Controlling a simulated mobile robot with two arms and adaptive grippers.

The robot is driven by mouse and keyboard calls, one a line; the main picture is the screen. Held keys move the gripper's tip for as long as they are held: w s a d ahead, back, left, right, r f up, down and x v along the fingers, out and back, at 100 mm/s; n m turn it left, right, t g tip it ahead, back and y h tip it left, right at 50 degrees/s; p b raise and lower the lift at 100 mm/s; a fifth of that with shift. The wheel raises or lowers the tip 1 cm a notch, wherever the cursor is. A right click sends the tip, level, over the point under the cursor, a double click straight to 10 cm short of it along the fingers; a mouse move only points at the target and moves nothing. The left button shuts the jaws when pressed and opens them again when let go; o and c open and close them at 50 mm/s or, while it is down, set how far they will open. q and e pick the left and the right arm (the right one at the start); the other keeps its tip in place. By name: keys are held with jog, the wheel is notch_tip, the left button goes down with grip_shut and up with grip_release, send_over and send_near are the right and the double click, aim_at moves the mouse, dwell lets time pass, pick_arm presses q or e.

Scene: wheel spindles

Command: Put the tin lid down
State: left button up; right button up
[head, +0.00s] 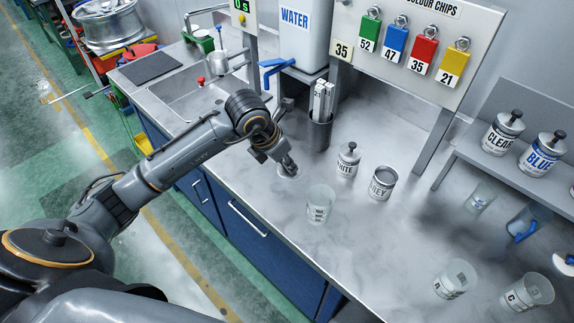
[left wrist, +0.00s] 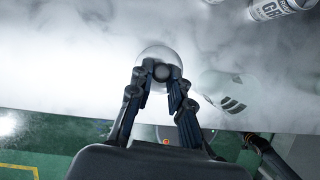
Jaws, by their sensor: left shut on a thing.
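My left gripper (head: 287,166) is low over the counter (head: 255,190), left of the tins. It is shut on the knob of the round tin lid (head: 285,176). In the left wrist view the lid (left wrist: 158,52) shows as a pale disc beyond the fingertips (left wrist: 160,75), with its dark knob between them. The lid is at or just above the counter; I cannot tell whether it touches. The GREY tin (head: 381,188) stands open, without a lid, to the right of the gripper. My right gripper is not in view.
A clear cup (head: 320,203) stands right of the gripper, near the front edge. The lidded WHITE tin (head: 346,163) and a steel pot of sticks (head: 319,132) stand behind. A sink (head: 185,90) is at the left. More cups (head: 455,278) stand at the right.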

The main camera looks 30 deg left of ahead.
aim_at(287, 171)
pick_arm(q)
jog(key=w+f, duration=0.1)
jog(key=w+a+f, duration=0.1)
jog(key=f, duration=0.1)
jog(key=shift+w+f+p, duration=0.3)
jog(key=shift+w+p, duration=0.05)
jog(key=shift+p, duration=0.05)
notch_tip(287, 171, down, 3)
jog(key=shift+w+a+p, duration=0.1)
jog(key=shift+p, duration=0.8)
jog(key=shift+f, duration=0.2)
jog(key=shift+f, duration=0.1)
jog(key=o, duration=0.4)
jog(key=shift+f+b, duration=0.1)
jog(key=shift+b, duration=0.2)
jog(key=o, duration=0.4)
